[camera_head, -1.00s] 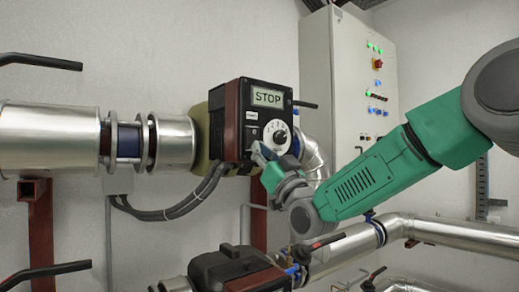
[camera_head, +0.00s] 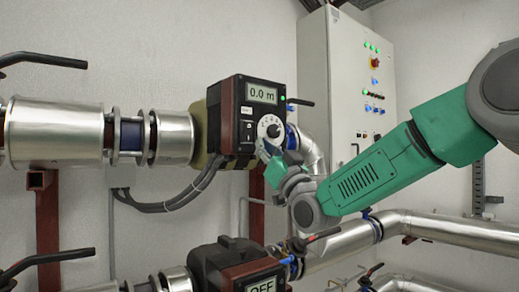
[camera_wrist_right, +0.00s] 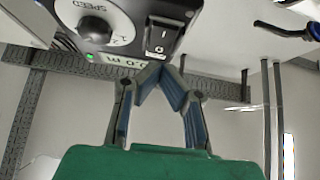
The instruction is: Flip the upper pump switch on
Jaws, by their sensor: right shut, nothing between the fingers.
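The upper pump's control box (camera_head: 230,110) is black and dark red, and its display (camera_head: 262,94) reads "0.0 m". A green light (camera_head: 283,98) glows beside the display. The black rocker switch (camera_head: 248,131) sits left of the white speed dial (camera_head: 269,128). The switch also shows upside down in the right wrist view (camera_wrist_right: 162,36). My right gripper (camera_head: 266,150) is at the lower right of the box, just below the dial. In the wrist view its fingertips (camera_wrist_right: 160,74) meet, empty, and look apart from the switch. My left gripper is out of view.
The lower pump (camera_head: 230,262), its display reading "OFF", is cut by the bottom edge. Silver pipes (camera_head: 55,130) run left, with black valve handles (camera_head: 45,60) nearby. A tall grey cabinet (camera_head: 345,90) stands behind. Black cables (camera_head: 175,203) hang below the upper pump.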

